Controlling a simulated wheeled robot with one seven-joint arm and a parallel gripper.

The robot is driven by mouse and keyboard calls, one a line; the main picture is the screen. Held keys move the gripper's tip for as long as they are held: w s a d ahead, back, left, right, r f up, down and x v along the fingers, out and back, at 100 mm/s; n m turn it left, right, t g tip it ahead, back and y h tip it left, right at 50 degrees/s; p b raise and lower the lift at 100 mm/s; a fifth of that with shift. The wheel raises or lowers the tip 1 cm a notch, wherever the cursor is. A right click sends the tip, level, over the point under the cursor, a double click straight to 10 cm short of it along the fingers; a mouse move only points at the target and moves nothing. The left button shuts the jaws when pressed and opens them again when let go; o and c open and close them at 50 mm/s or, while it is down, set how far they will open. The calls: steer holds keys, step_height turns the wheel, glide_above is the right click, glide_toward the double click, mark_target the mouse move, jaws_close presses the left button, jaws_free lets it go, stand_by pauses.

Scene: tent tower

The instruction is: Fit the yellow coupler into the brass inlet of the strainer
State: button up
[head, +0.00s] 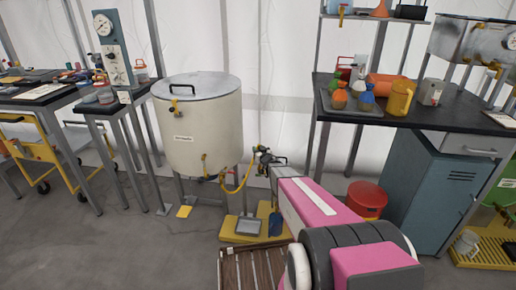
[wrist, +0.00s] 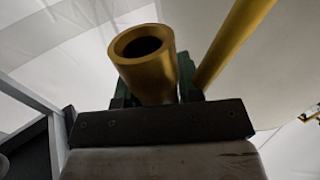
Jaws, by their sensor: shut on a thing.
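My gripper (head: 266,158) is in front of the large cream tank's right side, at the end of my pink and white arm. In the wrist view its dark jaws (wrist: 150,98) are shut on the yellow coupler (wrist: 149,80), a short cylinder with its open round end facing up. A yellow hose (wrist: 232,45) runs up beside it. In the head view the yellow hose (head: 238,186) hangs in a curve between the tank's lower part and my gripper. The coupler is too small there to make out. I cannot clearly identify the strainer or its brass inlet in either view.
A yellow platform (head: 236,230) lies on the floor below my gripper. A red bucket (head: 366,198) and a blue cabinet (head: 432,190) stand right. The floor at front left is clear.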

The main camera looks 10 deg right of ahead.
steer(key=shift+f, duration=1.45)
steer(key=shift+f, duration=1.8)
stand_by(0.5)
steer(key=o, duration=1)
steer(key=shift+s, duration=0.1)
steer(key=v, duration=1)
steer(key=shift+s, duration=0.3)
steer(key=shift+d, duration=0.1)
